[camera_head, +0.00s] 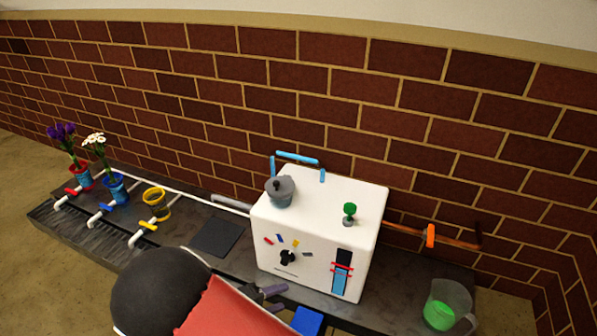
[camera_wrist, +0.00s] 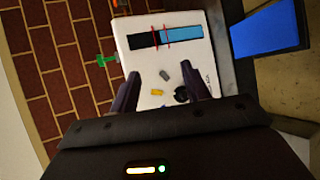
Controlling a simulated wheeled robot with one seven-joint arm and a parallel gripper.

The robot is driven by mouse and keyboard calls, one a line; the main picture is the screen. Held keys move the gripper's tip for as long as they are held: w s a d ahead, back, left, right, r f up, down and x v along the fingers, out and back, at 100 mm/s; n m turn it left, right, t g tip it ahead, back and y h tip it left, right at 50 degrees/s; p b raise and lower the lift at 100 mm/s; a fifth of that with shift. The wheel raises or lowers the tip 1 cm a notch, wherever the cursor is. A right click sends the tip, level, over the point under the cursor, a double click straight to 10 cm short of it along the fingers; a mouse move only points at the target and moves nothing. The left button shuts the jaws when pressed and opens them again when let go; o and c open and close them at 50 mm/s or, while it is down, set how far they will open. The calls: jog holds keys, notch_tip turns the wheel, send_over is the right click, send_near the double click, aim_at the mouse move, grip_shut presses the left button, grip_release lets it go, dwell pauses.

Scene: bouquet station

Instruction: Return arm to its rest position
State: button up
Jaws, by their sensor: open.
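My gripper (camera_head: 272,299) is in front of the lower part of the white machine (camera_head: 321,208), with part of my arm across the bottom of the head view. In the wrist view my gripper (camera_wrist: 165,88) has its two dark fingers apart, with nothing between them but the machine's front behind. The machine's front has a black dial (camera_head: 287,257), coloured marks around it and a blue level gauge (camera_head: 341,272). I cannot tell the exact distance from the fingers to the machine.
A blue block (camera_head: 307,321) lies close to my gripper. A clear jug with green contents (camera_head: 440,311) stands at right. Purple flowers (camera_head: 62,132), white flowers (camera_head: 96,141) and a yellow ring-shaped holder (camera_head: 157,204) stand at left. A brick wall (camera_head: 420,110) runs behind the counter (camera_head: 187,258).

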jog(key=s+d+r+m+y+p, duration=0.1)
jog(key=s+d+r+m+y, duration=0.2)
jog(key=d+r, duration=0.4)
jog(key=s+d+r+m+g+y+p, duration=0.1)
jog(key=s+d+r+m+y, duration=0.2)
jog(key=d+r, duration=0.4)
jog(key=s+d+r+m+g+y+p, duration=0.1)
jog(key=s+d+r+m+y, duration=0.2)
jog(key=r, duration=1.3)
jog(key=s+d+y, duration=0.2)
jog(key=d, duration=0.2)
jog(key=shift+r, duration=0.35)
